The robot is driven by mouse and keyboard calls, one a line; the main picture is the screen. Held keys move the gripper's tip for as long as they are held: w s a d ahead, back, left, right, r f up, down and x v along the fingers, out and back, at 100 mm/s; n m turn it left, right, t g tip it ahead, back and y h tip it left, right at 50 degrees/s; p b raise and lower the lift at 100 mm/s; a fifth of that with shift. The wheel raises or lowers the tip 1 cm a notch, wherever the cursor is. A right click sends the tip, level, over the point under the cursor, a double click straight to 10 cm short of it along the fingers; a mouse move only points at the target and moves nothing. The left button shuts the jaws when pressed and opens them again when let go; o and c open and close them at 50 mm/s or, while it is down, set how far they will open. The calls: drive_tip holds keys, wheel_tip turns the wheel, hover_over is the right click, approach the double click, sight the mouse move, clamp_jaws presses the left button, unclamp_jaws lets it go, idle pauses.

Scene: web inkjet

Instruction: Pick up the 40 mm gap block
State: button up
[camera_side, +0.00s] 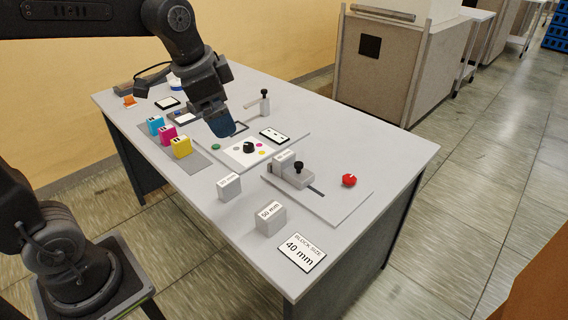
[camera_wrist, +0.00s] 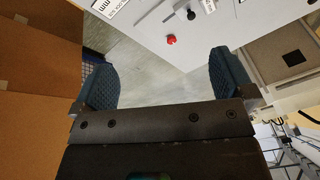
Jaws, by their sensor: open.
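A block size card (camera_side: 301,252) at the table's front corner reads 40 mm. One grey block (camera_side: 270,219) near it appears labelled 50 mm. A smaller grey block (camera_side: 229,189) stands to its left, its label too small to read surely. A third labelled block (camera_side: 284,160) sits at the slide fixture (camera_side: 335,205); its label is unreadable, so I cannot tell which block is 40 mm. My gripper (camera_side: 220,124) is above the table near the dial panel, apart from the blocks. In the wrist view my gripper (camera_wrist: 166,82) is open with nothing between its blue pads.
A red knob (camera_side: 349,180) and a black knob (camera_side: 298,167) stand on the fixture. Cyan (camera_side: 155,125), magenta (camera_side: 168,135) and yellow (camera_side: 181,147) cartridges stand at left. A panel with a black dial (camera_side: 249,147) lies mid-table.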

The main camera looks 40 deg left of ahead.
drive_tip(key=w+a+f+m+g, duration=0.2)
drive_tip(key=w+m, duration=0.2)
drive_tip(key=w, duration=0.7)
drive_tip(key=m+g, duration=0.2)
drive_tip(key=m, duration=0.6)
hover_over(284, 155)
wheel_tip(284, 155, down, 15)
drive_tip(key=shift+m, duration=0.3)
wheel_tip(284, 155, down, 8)
drive_tip(key=shift+d, duration=0.15)
drive_tip(key=shift+w+a+f, duration=0.1)
drive_tip(key=shift+f, duration=1.45)
drive_tip(key=shift+a+f, duration=0.1)
drive_tip(key=shift+f, duration=1.45)
drive_tip(key=c, duration=1)
drive_tip(key=shift+r, duration=0.1)
drive_tip(key=shift+c, duration=0.6)
